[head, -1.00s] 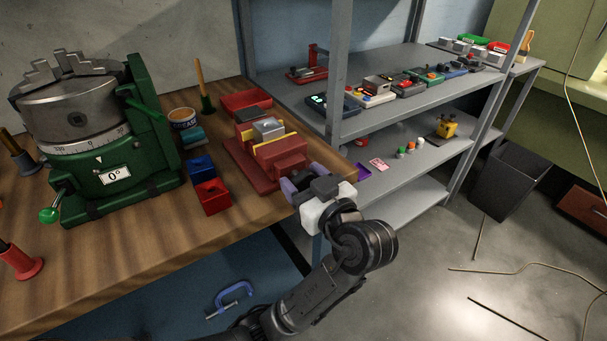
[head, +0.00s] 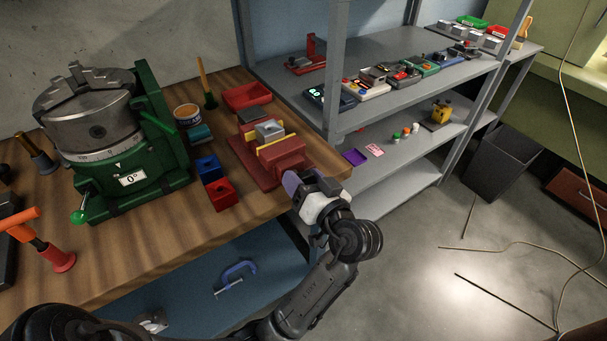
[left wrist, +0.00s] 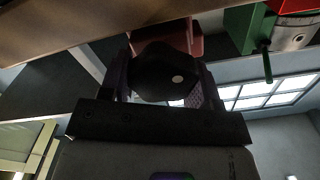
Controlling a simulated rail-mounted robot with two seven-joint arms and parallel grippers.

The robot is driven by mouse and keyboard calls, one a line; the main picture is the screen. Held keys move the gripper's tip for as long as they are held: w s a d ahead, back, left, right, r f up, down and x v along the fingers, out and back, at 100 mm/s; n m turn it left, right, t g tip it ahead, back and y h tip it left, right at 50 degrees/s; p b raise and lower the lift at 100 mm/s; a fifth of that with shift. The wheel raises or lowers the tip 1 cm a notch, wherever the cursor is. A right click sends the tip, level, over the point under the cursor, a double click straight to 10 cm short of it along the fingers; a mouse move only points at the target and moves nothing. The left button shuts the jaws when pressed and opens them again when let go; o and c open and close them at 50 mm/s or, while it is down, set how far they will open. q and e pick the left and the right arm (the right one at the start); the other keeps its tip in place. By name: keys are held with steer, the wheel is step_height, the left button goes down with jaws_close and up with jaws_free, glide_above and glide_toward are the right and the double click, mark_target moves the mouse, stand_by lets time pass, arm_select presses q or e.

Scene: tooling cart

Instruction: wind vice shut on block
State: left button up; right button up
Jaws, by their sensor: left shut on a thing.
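The red vice (head: 281,159) stands near the right front edge of the wooden bench. A grey metal block (head: 269,131) sits between its yellow-faced jaws. I cannot tell whether both jaws touch it. My left gripper (head: 298,184) is at the vice's near end, past the bench edge. In the left wrist view its fingers are shut around a dark round vice handle (left wrist: 160,72) with a pale dot, and the red vice end (left wrist: 182,38) shows behind it. In the head view the gripper hides this handle. My right gripper is not in view.
Blue (head: 208,168) and red (head: 221,195) small bins stand left of the vice. A red tray (head: 246,95) lies behind it. A green rotary table (head: 125,178) stands farther left. Grey shelving (head: 400,88) with several small items is at the right.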

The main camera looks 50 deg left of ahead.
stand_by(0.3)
arm_select(q)
steer(key=o, duration=0.9)
